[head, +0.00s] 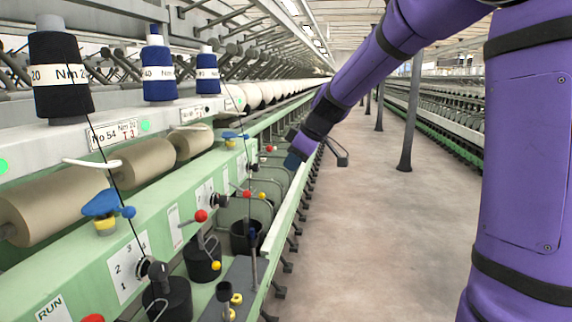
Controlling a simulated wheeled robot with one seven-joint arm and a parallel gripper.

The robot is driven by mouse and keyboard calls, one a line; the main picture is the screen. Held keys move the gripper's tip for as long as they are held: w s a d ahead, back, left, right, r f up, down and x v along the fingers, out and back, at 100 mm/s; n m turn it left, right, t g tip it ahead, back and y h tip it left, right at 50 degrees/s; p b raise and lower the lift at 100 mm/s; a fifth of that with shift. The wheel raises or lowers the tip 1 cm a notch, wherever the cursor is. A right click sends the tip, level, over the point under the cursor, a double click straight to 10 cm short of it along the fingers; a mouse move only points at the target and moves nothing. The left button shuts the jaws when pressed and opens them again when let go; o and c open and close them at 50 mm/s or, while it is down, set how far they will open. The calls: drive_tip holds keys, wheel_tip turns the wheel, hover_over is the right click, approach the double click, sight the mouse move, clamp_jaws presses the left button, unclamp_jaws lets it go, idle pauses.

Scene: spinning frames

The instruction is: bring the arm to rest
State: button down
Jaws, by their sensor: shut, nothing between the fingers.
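My purple arm comes in from the upper right of the head view and slopes down to the left, over the near edge of the green spinning frame (272,218). My gripper (293,160) is at its low end, small, dark and partly lost against the machine. It is shut and holds nothing that I can see. Its fingertips are hard to make out, and I cannot tell whether it touches the frame's edge.
Dark and blue yarn cones (60,75) stand on the ledge at left, above beige rolls (145,160). Knobbed levers (201,216) stick up along the frame. The aisle floor (385,215) is open, with grey posts (411,115) and another machine row (455,120) beyond.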

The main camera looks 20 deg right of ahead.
idle(0.4)
drive_tip(key=s+r+m+h, duration=0.1)
drive_tip(key=s+m, duration=0.4)
drive_tip(key=s, duration=1.1)
drive_tip(key=s+r+m+h, duration=0.1)
drive_tip(key=s+m, duration=0.4)
drive_tip(key=s, duration=1.1)
drive_tip(key=shift+s+a+r+h, duration=0.3)
drive_tip(key=shift+a+h, duration=0.15)
drive_tip(key=shift+h, duration=0.45)
